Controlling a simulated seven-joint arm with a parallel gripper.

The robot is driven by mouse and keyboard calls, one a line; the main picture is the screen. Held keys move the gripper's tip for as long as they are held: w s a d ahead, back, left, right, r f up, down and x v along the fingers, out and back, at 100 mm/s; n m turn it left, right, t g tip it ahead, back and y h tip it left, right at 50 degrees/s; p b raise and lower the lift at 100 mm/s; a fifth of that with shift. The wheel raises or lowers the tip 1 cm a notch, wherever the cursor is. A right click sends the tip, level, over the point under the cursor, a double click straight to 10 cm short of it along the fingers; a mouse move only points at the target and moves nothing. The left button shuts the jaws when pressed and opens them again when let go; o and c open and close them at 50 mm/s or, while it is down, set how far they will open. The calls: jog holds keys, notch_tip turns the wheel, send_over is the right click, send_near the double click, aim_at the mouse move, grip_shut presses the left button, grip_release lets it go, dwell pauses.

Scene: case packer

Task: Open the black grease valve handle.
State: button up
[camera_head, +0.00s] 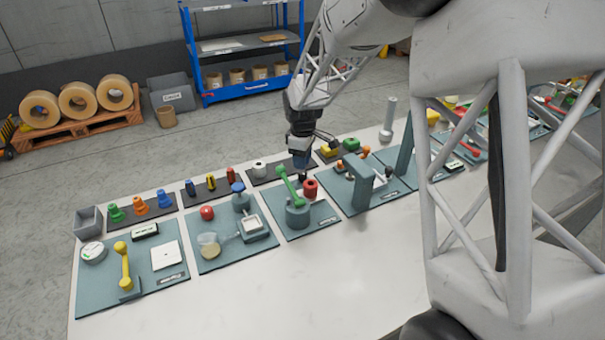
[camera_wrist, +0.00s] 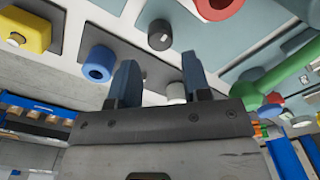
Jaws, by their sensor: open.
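A small black cylindrical knob (camera_wrist: 160,35) with a pale mark on its end stands by the teal panel in the wrist view, just beyond my fingertips. It is the closest match to the black grease valve handle; I cannot tell its setting. In the head view a small dark piece (camera_head: 303,177) shows just under my gripper, next to a red ring (camera_head: 310,189). My gripper (camera_wrist: 160,76) is open, its two blue fingers apart with nothing held between them. In the head view my gripper (camera_head: 302,160) hangs over the rear of the panel, pointing down.
A white cylinder (camera_head: 259,169) and a yellow block (camera_head: 329,150) flank my gripper on dark mats. The white table front (camera_head: 240,305) is clear.

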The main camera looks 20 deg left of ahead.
aim_at(303, 172)
jog(key=shift+f, duration=3.1)
jog(key=c, duration=0.6)
